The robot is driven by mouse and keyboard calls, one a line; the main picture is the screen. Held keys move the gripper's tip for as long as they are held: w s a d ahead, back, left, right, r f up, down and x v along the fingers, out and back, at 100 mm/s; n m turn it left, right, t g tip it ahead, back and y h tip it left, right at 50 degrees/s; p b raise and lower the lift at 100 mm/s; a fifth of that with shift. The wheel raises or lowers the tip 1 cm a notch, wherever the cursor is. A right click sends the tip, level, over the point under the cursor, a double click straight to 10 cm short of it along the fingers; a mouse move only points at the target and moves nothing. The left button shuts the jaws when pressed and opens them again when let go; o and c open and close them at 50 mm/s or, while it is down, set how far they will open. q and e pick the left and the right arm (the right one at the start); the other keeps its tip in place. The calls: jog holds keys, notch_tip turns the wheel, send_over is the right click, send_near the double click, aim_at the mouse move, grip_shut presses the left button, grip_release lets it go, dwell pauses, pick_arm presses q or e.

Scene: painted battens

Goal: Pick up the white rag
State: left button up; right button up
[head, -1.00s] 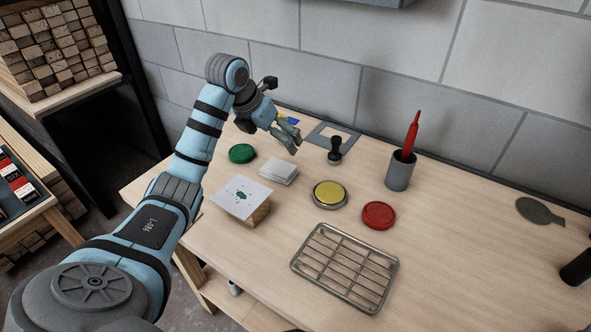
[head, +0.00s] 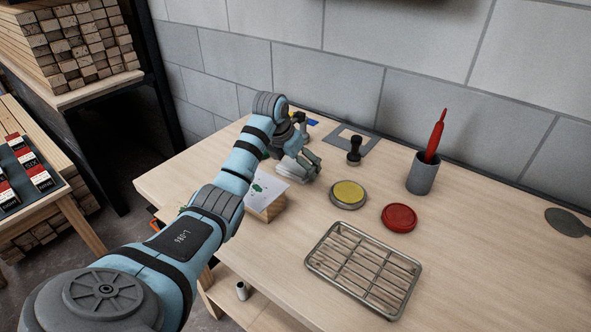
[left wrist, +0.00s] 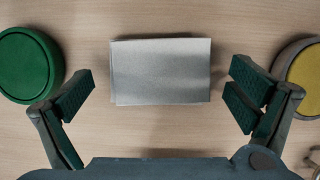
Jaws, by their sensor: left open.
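The white rag (left wrist: 160,70) is a flat folded rectangle lying on the wooden table, seen whole in the left wrist view. The left gripper is open and empty above the rag. In the left wrist view its two fingers (left wrist: 163,84) stand apart on the left and right sides of the rag, and neither visibly touches it. My right gripper is not in view.
A green round pad (left wrist: 27,66) lies left of the rag, a yellow round pad (head: 348,193) to its right. A printed card (head: 266,187) on a wooden block stands in front. A red pad (head: 399,217), wire rack (head: 345,263), grey cup (head: 422,174) and black stamp (head: 354,150) lie rightward.

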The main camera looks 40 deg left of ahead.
aim_at(295, 166)
pick_arm(q)
jog(key=c, duration=1.1)
notch_tip(295, 166, up, 20)
jog(key=p, duration=0.4)
jog(key=shift+r+p, duration=0.1)
jog(key=shift+p, duration=0.3)
jog(key=o, duration=0.4)
jog(key=shift+c, duration=0.2)
jog(key=c, duration=0.3)
